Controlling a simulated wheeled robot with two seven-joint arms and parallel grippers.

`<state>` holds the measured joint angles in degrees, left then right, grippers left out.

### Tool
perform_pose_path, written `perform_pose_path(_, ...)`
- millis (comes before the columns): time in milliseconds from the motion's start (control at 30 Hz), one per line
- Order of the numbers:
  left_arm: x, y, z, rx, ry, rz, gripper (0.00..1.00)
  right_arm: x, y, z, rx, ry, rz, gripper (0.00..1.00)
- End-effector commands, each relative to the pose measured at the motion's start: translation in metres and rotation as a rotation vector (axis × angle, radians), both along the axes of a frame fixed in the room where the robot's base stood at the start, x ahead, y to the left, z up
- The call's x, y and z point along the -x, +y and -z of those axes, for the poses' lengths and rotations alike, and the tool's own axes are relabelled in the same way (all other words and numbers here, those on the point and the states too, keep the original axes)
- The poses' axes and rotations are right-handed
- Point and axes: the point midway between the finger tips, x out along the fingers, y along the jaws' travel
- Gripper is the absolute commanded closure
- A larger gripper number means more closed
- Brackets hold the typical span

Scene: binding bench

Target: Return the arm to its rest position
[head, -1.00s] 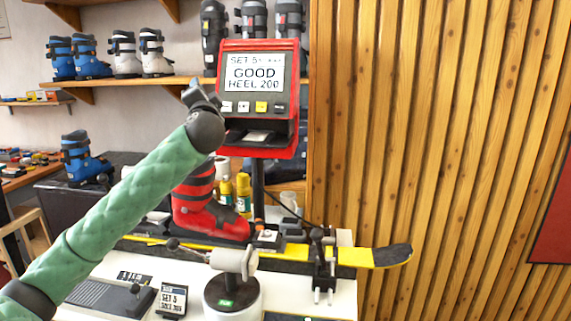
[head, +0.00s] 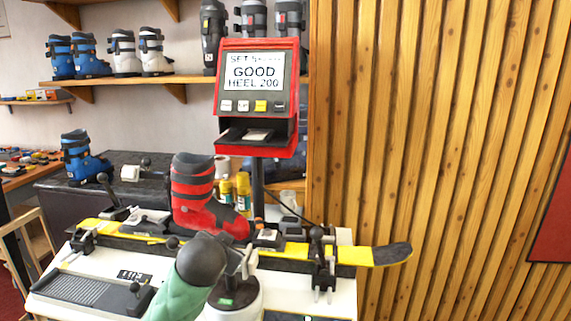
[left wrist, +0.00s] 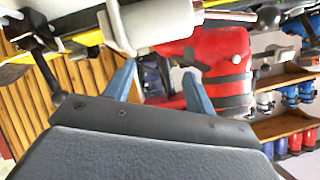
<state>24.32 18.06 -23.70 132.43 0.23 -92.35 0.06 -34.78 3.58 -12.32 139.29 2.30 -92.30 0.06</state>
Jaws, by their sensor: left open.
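My left arm comes up from the bottom of the head view, its dark wrist over the front of the bench. The fingers of my left gripper are mostly hidden there behind the wrist, near the white roller post (head: 236,290). In the left wrist view my left gripper (left wrist: 160,82) shows two blue fingers spread apart with nothing held between them. The white roller (left wrist: 157,24) lies just beyond the fingers in that view; I cannot tell whether they touch. The right gripper is not in view.
A red ski boot (head: 195,195) stands on the yellow and black ski (head: 365,256) across the bench. Behind it, a red tester (head: 259,95) reads "GOOD HEEL 200". Shelves (head: 130,82) hold more boots. A slatted wood wall (head: 430,130) stands at the right.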

Motion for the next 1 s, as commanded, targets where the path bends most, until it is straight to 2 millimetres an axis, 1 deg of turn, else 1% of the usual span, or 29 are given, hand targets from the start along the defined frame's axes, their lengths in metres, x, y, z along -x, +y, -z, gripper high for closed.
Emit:
perform_pose_path(33,0.010,-0.002,0.014,0.023,0.024,0.005,0.45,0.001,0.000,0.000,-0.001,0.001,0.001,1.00)
perform_pose_path(267,0.053,-0.004,0.069,0.109,0.125,0.008,0.45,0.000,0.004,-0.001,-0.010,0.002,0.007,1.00)
perform_pose_path(433,0.088,-0.002,0.113,0.166,0.207,-0.010,0.45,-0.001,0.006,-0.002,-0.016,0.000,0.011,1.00)
perform_pose_path(667,0.140,0.002,0.175,0.227,0.332,-0.051,0.45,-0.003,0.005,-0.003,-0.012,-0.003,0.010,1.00)
perform_pose_path(867,0.189,0.004,0.232,0.267,0.457,-0.093,0.45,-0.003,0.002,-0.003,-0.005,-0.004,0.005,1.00)
perform_pose_path(1000,0.229,0.004,0.271,0.290,0.551,-0.122,0.45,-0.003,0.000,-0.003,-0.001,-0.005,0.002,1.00)
